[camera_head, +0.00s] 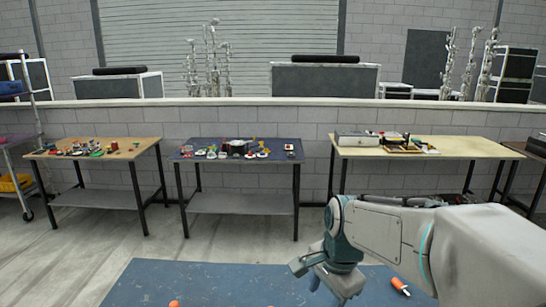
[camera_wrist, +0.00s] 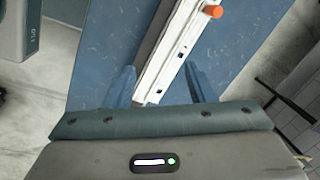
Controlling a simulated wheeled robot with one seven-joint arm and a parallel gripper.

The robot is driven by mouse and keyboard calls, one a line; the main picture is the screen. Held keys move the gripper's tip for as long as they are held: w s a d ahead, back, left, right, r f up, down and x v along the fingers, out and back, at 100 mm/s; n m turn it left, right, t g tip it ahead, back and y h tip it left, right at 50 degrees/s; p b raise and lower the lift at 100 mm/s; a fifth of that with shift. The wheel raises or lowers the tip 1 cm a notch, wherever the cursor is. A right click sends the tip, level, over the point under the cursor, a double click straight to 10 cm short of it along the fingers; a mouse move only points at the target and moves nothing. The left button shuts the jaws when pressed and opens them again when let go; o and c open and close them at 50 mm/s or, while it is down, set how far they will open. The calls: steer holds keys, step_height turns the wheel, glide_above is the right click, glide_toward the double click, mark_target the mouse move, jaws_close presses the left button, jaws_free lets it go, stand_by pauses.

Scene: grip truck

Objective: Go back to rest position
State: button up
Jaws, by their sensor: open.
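My gripper (camera_head: 338,290) hangs from my arm at the lower right of the head view, over a blue surface (camera_head: 215,285). In the wrist view its two fingers stand apart with the gripper (camera_wrist: 160,84) open. A long white and metal bar (camera_wrist: 172,55) with dark holes and an orange end lies between and beyond the fingers in that view. I cannot tell how far below them it is, and the gripper hides its lower end.
Three tables with small items stand along the wall: a wooden one (camera_head: 110,153), a dark blue one (camera_head: 275,158) and a pale one (camera_head: 460,146). An orange-tipped piece (camera_head: 400,286) lies right of my gripper. Grey floor (camera_head: 90,250) is clear at left.

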steer(key=s+d+n+t+h, duration=0.1)
steer(key=s+d+n, duration=0.3)
steer(key=s+n, duration=0.8)
steer(key=shift+d+f+t, duration=0.25)
steer(key=shift+f+t, duration=0.05)
steer(key=shift+t, duration=0.1)
stand_by(0.9)
steer(key=c, duration=0.3)
steer(key=shift+a, duration=0.1)
